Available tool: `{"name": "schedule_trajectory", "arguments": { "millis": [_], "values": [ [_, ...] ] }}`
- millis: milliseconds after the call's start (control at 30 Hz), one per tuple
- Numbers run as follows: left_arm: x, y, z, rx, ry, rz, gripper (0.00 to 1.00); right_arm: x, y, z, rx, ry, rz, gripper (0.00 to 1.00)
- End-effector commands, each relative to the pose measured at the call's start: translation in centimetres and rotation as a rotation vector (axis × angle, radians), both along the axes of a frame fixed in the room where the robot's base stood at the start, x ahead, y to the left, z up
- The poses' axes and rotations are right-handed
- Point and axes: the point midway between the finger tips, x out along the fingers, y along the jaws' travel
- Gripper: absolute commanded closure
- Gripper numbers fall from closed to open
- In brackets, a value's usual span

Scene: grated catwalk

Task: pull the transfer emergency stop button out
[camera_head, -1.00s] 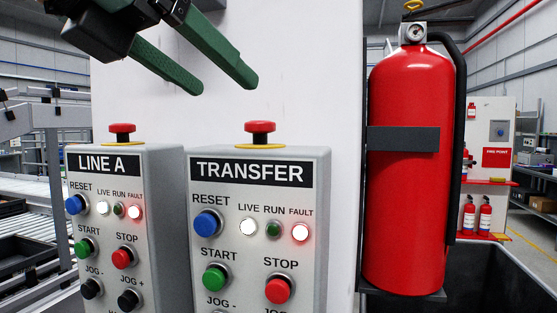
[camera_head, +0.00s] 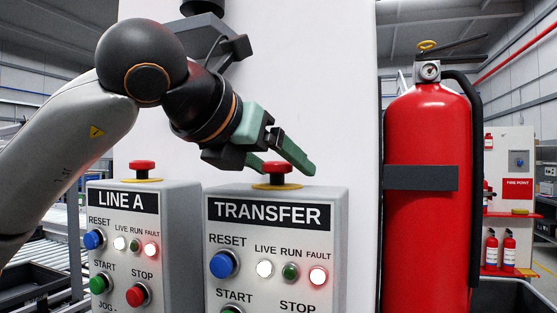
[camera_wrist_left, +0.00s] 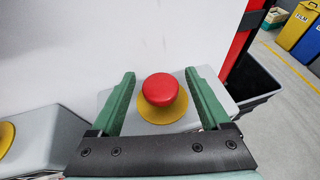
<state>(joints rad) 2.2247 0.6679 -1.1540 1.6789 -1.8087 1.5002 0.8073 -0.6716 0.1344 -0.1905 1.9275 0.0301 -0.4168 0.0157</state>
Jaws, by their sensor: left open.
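The transfer emergency stop button (camera_head: 276,168) is a red mushroom head over a yellow collar on top of the grey box labelled TRANSFER (camera_head: 275,248). My left gripper (camera_head: 288,168) is open with green fingers, close at the button in the head view. In the left wrist view the button (camera_wrist_left: 160,89) shows between the two open fingers (camera_wrist_left: 160,95), with a gap on each side and no visible contact. The TRANSFER fault lamp (camera_head: 318,276) glows red-white. My right gripper is not in view.
The LINE A box (camera_head: 125,200) with its own red stop button (camera_head: 142,165) stands just left. A white panel (camera_head: 330,90) rises behind. A red fire extinguisher (camera_head: 428,230) hangs at the right.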

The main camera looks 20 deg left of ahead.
Motion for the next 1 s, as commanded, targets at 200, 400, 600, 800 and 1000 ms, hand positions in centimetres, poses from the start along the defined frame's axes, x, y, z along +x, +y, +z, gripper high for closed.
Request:
{"name": "schedule_trajectory", "arguments": {
  "millis": [200,400,600,800,1000],
  "values": [
    [0.23,-0.06,-0.11,0.000,0.000,0.000,0.20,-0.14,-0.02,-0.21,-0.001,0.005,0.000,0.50],
    [0.20,-0.07,-0.10,0.000,0.000,0.000,0.32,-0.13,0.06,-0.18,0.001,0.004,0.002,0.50],
    [0.18,-0.08,-0.08,0.000,0.000,0.000,0.55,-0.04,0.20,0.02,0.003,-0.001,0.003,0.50],
    [0.17,-0.08,-0.08,0.001,-0.001,0.000,0.77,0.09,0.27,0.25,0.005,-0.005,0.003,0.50],
    [0.17,-0.07,-0.06,0.000,-0.001,0.000,1.00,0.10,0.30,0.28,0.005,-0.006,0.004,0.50]
  ]
}}
